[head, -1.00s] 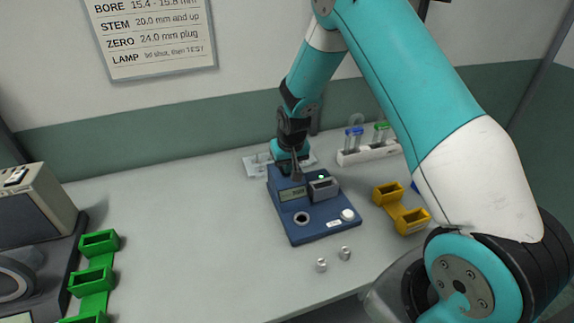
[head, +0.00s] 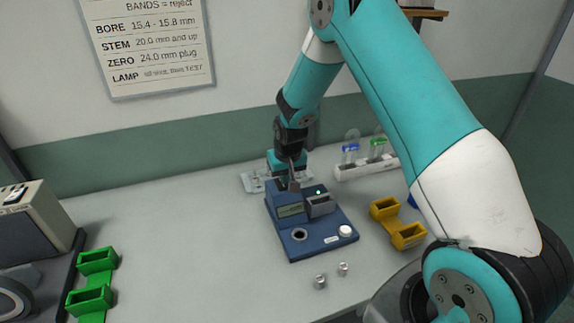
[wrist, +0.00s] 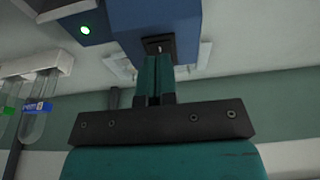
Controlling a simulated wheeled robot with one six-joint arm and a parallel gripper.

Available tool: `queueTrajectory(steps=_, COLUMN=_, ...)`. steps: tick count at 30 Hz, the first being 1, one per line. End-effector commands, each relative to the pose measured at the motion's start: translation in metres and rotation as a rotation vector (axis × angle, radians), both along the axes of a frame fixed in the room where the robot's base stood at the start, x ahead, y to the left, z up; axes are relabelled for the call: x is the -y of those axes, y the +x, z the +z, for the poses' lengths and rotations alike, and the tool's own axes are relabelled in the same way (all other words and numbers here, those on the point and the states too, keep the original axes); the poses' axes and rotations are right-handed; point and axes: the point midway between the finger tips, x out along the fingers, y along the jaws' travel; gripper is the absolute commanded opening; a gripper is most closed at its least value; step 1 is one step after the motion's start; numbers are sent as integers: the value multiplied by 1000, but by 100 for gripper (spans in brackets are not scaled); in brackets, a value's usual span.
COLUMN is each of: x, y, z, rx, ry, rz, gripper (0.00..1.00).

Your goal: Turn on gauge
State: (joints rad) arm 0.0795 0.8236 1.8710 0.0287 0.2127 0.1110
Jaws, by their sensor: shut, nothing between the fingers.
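The gauge is a blue box (head: 322,244) on the table, with a small display (head: 291,211), a round hole (head: 299,234), a grey block and a white round button (head: 345,231). A green lamp (head: 318,192) glows on its top; it also shows in the wrist view (wrist: 85,30). My gripper (head: 293,184) is shut and empty at the gauge's back left edge. In the wrist view its fingertips (wrist: 158,58) are together just below a dark slot with a small light lever (wrist: 158,45) on the blue housing. I cannot tell whether they touch it.
Green holders (head: 96,262) stand at the left beside a grey machine (head: 30,225). Yellow holders (head: 407,236) are right of the gauge. A white rack (head: 362,169) with capped tubes stands behind. Two small metal pieces lie in front. The left-middle table is clear.

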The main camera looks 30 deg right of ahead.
Motion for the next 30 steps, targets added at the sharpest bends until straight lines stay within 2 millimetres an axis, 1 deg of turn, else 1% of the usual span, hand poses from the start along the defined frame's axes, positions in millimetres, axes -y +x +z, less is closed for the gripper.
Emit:
queueTrajectory(steps=1, x=0, y=0, z=12, rx=1, ry=0, rz=0, gripper=0)
queueTrajectory(steps=5, x=-1, y=-2, z=41, rx=3, ry=0, rz=1, gripper=0)
queueTrajectory(steps=7, x=-2, y=-7, z=45, rx=5, ry=0, rz=1, gripper=0)
queueTrajectory(steps=8, x=-3, y=-10, z=50, rx=7, ry=-1, rz=1, gripper=0)
queueTrajectory(steps=15, x=-9, y=-33, z=93, rx=6, ry=-1, rz=2, gripper=0)
queueTrajectory(steps=18, x=-10, y=-40, z=106, rx=4, ry=0, rz=2, gripper=0)
queueTrajectory(steps=21, x=-11, y=-44, z=116, rx=3, ry=0, rz=2, gripper=0)
queueTrajectory(steps=24, x=-11, y=-47, z=121, rx=1, ry=0, rz=2, gripper=0)
queueTrajectory(steps=30, x=-11, y=-48, z=123, rx=1, ry=-1, rz=2, gripper=0)
